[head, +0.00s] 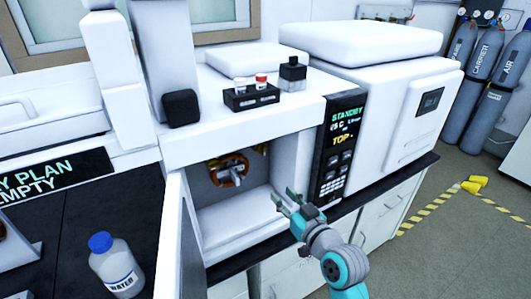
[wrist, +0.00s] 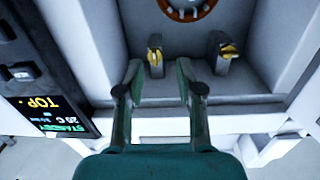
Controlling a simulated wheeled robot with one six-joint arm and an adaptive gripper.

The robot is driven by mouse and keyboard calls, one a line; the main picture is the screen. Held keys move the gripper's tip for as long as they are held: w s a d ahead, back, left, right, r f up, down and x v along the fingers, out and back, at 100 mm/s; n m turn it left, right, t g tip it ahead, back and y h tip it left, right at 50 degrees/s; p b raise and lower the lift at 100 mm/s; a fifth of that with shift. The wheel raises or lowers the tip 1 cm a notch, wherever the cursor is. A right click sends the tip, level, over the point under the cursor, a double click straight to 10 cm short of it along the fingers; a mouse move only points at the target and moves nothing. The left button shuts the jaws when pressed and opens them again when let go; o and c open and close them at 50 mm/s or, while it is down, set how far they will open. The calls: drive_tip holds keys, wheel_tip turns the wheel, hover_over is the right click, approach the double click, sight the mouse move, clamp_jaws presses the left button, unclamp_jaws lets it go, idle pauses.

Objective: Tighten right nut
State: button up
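My gripper (head: 285,198) is open and empty, in front of the open oven's right side. In the wrist view its two fingers (wrist: 159,78) point into the oven, apart from everything. That view looks upside down, with the display panel at its left. Two brass nuts on grey posts show there: one (wrist: 155,57) just beyond the fingertips, between them in the picture, and another (wrist: 229,50) farther right. In the head view a brass piece (head: 262,149) shows under the oven's top edge, partly hidden. Which nut is the task's right one is not certain; the one on the panel side lies ahead of the fingers.
A copper-coloured coil (head: 229,170) hangs on the oven's back wall. The open door (head: 178,240) stands at the left. The panel (head: 340,150) reads STANDBY and TOP. A vial rack (head: 251,98) sits on top; a water bottle (head: 116,265) stands at the lower left.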

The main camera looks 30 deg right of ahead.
drive_tip(key=n, duration=0.1)
approach(265, 151)
drive_tip(key=s, duration=0.2)
drive_tip(key=w, duration=0.1)
drive_tip(key=shift+y, duration=0.3)
drive_tip(key=w, duration=1)
drive_tip(key=shift+w+d, duration=0.1)
drive_tip(key=shift+w, duration=0.2)
clamp_jaws()
